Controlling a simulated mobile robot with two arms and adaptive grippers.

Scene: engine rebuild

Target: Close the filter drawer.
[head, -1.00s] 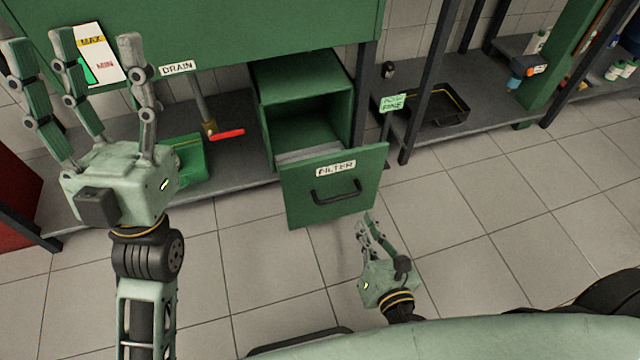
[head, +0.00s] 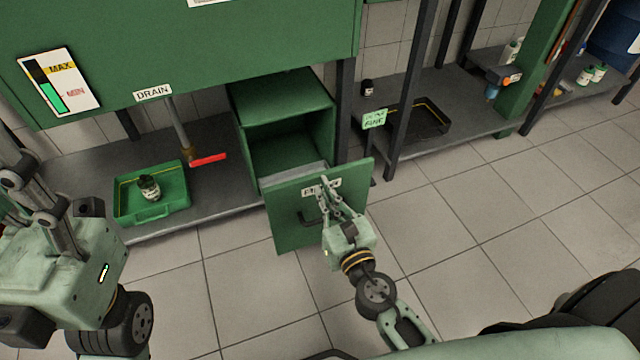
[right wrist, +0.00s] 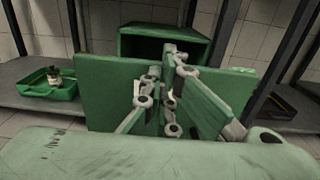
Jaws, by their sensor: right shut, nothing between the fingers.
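The green filter drawer (head: 290,228) is pulled out of its green cabinet (head: 285,95), and its open inside shows behind the front panel. Its black handle (head: 307,217) and label are partly hidden by my right gripper (head: 330,187). That gripper is shut and empty, with its fingers at the drawer front; I cannot tell whether they touch it. The right wrist view also shows the drawer front (right wrist: 100,90) behind the fingers. My left gripper (head: 20,190) is at the left edge, its fingers partly cut off, away from the drawer.
A red drain lever (head: 208,160) hangs left of the cabinet. A black tray (head: 425,122) lies on the right shelf. The tiled floor at right is clear.

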